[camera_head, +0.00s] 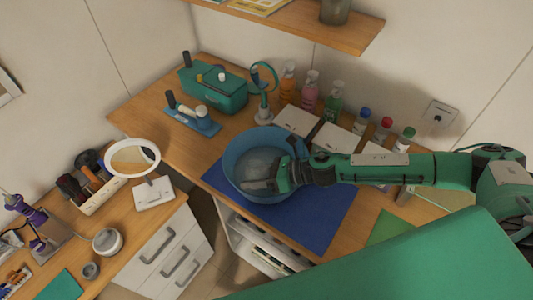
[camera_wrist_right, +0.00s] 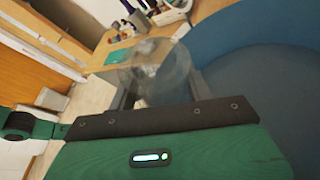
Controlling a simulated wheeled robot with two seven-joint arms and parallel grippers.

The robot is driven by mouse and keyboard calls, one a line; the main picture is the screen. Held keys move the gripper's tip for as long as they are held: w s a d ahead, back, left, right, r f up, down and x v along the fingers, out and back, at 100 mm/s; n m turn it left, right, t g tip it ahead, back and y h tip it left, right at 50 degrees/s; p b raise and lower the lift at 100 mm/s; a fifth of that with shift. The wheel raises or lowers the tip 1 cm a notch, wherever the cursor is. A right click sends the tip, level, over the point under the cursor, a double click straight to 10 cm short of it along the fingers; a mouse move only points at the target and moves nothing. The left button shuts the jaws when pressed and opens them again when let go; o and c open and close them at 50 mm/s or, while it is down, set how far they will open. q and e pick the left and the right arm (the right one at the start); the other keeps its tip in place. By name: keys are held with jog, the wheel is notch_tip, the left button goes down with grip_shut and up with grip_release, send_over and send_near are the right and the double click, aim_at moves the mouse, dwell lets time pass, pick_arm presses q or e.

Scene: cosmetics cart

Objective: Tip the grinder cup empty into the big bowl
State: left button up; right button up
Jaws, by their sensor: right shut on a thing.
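The big blue bowl (camera_head: 236,172) stands on a dark blue mat (camera_head: 312,222) on the wooden counter. My right gripper (camera_head: 268,182) reaches over the bowl from the right. In the right wrist view, my right gripper (camera_wrist_right: 155,95) is shut on a clear, see-through cup (camera_wrist_right: 165,68), which I take to be the grinder cup. The cup looks tilted; whether anything is in it I cannot tell. The bowl's blue wall (camera_wrist_right: 240,70) fills the right of that view. In the head view the cup is hardly discernible at the fingers. My left gripper is not in view.
Spray bottles (camera_head: 310,92) and capped bottles (camera_head: 383,129) stand along the wall behind white boxes (camera_head: 338,141). A teal case (camera_head: 216,90) and a blue holder (camera_head: 193,120) sit behind the bowl. A round mirror (camera_head: 132,157) stands at the left. The mat's front right is clear.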

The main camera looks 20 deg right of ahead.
jog(key=shift+s+a+n+p, duration=0.2)
jog(key=shift+s+n+p, duration=0.1)
jog(key=shift+p, duration=0.05)
jog(key=p, duration=0.1)
jog(key=r+n+h+p, duration=0.1)
jog(key=p, duration=0.1)
jog(key=shift+s+a+r+t, duration=0.1)
jog(key=shift+s+a+t, duration=0.25)
jog(key=shift+t, duration=0.05)
jog(key=shift+s+a+f+n+t+h+p, duration=0.3)
jog(key=shift+n+p, duration=0.3)
jog(key=shift+p, duration=0.5)
jog(key=shift+s+f, duration=0.1)
jog(key=shift+f, duration=0.05)
jog(key=shift+a, duration=0.1)
